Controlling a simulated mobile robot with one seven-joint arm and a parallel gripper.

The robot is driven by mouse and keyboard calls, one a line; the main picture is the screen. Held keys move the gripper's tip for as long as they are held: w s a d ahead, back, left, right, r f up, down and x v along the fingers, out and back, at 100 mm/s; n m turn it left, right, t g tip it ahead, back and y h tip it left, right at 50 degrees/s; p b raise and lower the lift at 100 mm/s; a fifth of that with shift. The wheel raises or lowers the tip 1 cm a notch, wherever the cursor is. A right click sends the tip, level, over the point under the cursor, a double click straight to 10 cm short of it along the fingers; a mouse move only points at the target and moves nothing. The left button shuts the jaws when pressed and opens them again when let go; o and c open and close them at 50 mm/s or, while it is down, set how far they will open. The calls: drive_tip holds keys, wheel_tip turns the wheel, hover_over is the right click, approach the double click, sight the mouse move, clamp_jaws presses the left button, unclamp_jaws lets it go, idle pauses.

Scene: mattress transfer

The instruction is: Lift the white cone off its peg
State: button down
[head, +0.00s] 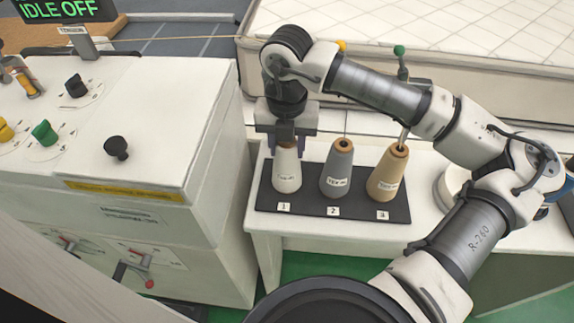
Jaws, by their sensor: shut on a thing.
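The white cone (287,172) stands upright at the position marked 1, at the left end of a black board (308,206). My gripper (287,137) points down over it and is shut on its brown top. The cone's base looks to be at the board, and its peg is hidden inside it. A grey cone (336,172) stands at position 2 and a tan cone (386,175) at position 3.
The board lies on a white table (330,229). A white machine cabinet (140,140) with knobs stands close on the left. A quilted mattress (430,25) lies behind. Thin rods rise near the grey and tan cones.

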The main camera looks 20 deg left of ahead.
wheel_tip(320, 180, up, 10)
drive_tip(key=b, duration=0.2)
drive_tip(key=shift+b, duration=0.35)
drive_tip(key=shift+s, duration=0.1)
